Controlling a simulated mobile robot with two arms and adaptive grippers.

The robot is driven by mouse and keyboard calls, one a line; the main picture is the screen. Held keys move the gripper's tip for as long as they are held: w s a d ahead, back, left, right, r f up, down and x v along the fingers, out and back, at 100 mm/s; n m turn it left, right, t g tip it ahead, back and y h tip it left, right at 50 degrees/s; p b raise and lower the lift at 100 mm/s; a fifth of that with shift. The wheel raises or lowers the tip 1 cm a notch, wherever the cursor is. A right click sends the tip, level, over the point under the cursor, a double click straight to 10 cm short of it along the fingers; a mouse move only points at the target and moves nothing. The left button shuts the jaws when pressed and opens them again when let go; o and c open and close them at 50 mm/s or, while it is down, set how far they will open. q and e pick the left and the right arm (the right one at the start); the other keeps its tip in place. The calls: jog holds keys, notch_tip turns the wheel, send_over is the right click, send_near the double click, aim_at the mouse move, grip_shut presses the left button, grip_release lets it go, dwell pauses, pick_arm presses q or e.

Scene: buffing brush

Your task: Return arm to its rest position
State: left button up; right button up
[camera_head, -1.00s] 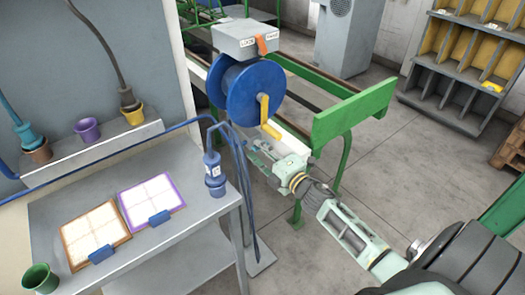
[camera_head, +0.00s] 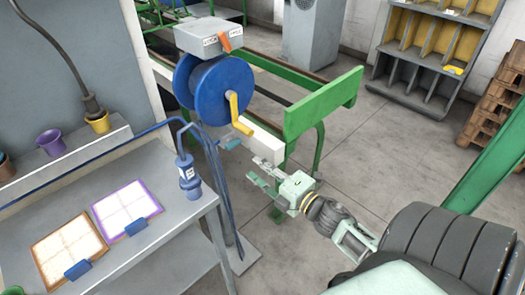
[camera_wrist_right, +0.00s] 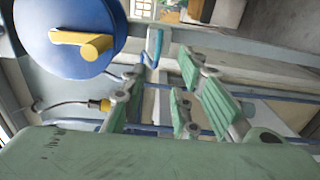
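My right gripper (camera_head: 258,172) is pale green, with its arm coming in from the lower right in the head view. Its fingers are spread, with nothing between them. It hangs in front of and below the blue reel (camera_head: 198,95) with its yellow crank (camera_head: 237,112), apart from both as far as I can tell. In the right wrist view the open green fingers (camera_wrist_right: 172,98) show an empty gap. The reel (camera_wrist_right: 60,35) and the yellow crank (camera_wrist_right: 80,42) are at that view's upper left. My left gripper is out of view.
A grey bench (camera_head: 165,240) at left holds an orange-framed panel (camera_head: 68,248) and a purple-framed panel (camera_head: 127,208). A green frame (camera_head: 322,105) stands behind my gripper. Open floor lies toward the shelf (camera_head: 430,50).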

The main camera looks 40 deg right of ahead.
dwell(0.5)
jog(key=s+a+f+m+g+h, duration=0.1)
jog(key=s+f+m+g, duration=0.25)
jog(key=f, duration=0.85)
jog(key=s+f+m+g+h, duration=0.15)
jog(key=s+f+m, duration=0.3)
jog(key=f, duration=0.65)
jog(key=s+a+f+m+g, duration=0.1)
jog(key=s+f+m+g, duration=0.3)
jog(key=f, duration=0.8)
jog(key=s+a+f+m+g, duration=0.1)
jog(key=s+a+f, duration=0.3)
jog(key=s, duration=0.5)
jog(key=s+a+f+m+g, duration=0.2)
jog(key=s+a+f+g, duration=0.2)
jog(key=s+f, duration=0.3)
jog(key=s+a+f+m+g, duration=0.1)
jog(key=s+a+f+g, duration=0.2)
jog(key=s, duration=1)
notch_tip(320, 180, down, 3)
jog(key=shift+a+f+m+y, duration=0.2)
jog(key=shift+a+m+y, duration=0.1)
jog(key=shift+a+y, duration=0.25)
